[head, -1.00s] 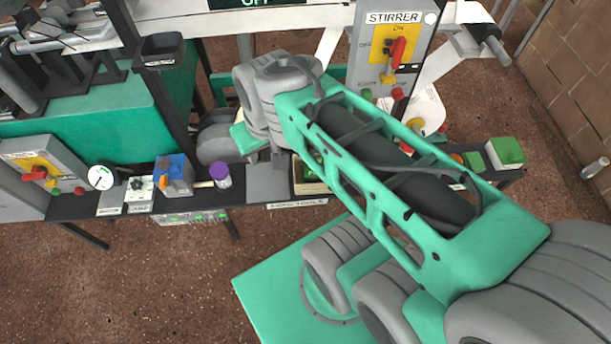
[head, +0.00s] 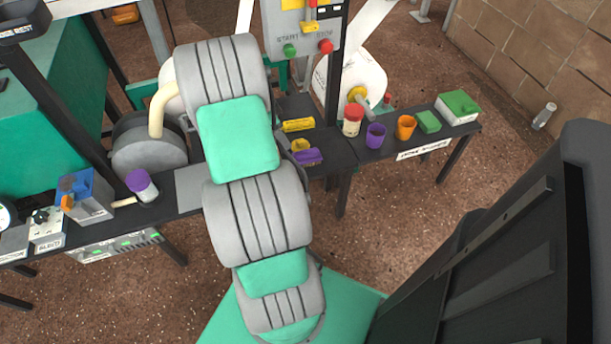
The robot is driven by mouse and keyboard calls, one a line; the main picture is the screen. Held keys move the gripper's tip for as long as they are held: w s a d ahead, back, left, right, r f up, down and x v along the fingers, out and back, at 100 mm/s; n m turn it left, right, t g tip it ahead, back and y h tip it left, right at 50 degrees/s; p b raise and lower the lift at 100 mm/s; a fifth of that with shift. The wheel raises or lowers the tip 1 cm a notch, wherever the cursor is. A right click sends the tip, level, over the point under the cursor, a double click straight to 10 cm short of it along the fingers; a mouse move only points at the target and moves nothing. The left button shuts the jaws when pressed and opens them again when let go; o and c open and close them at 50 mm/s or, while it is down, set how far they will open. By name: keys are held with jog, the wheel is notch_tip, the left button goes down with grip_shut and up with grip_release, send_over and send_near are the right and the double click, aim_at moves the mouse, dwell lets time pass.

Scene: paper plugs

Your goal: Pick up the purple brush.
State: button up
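A small purple object (head: 308,157), which looks like the purple brush, lies on the dark bench top just right of my arm. Its left end is close to or behind the arm's edge, so its full shape is not clear. Two yellow pieces, a longer one (head: 298,125) and a smaller one (head: 299,145), lie just behind it. My grey and green arm rises through the middle of the head view. I cannot make out my gripper's fingers.
On the right bench are a red-lidded jar (head: 352,120), a purple cup (head: 375,135), an orange cup (head: 405,127), a green block (head: 428,121) and a green-topped box (head: 458,107). A control panel (head: 303,30) rises behind.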

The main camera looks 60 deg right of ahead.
aim_at(305, 152)
jog(key=s+d+f, duration=0.1)
jog(key=s+d+f+m, duration=0.1)
jog(key=f, duration=0.1)
jog(key=s+d+f+m, duration=0.1)
jog(key=s+f, duration=0.1)
jog(key=shift+d+f+g+b, duration=0.15)
jog(key=shift+d+g+b, duration=0.05)
jog(key=shift+g+b, duration=0.2)
jog(key=b+x, duration=0.1)
jog(key=x, duration=0.6)
jog(key=shift+s+b, duration=0.2)
jog(key=shift+b, duration=0.15)
jog(key=shift+c, duration=0.4)
grip_shut()
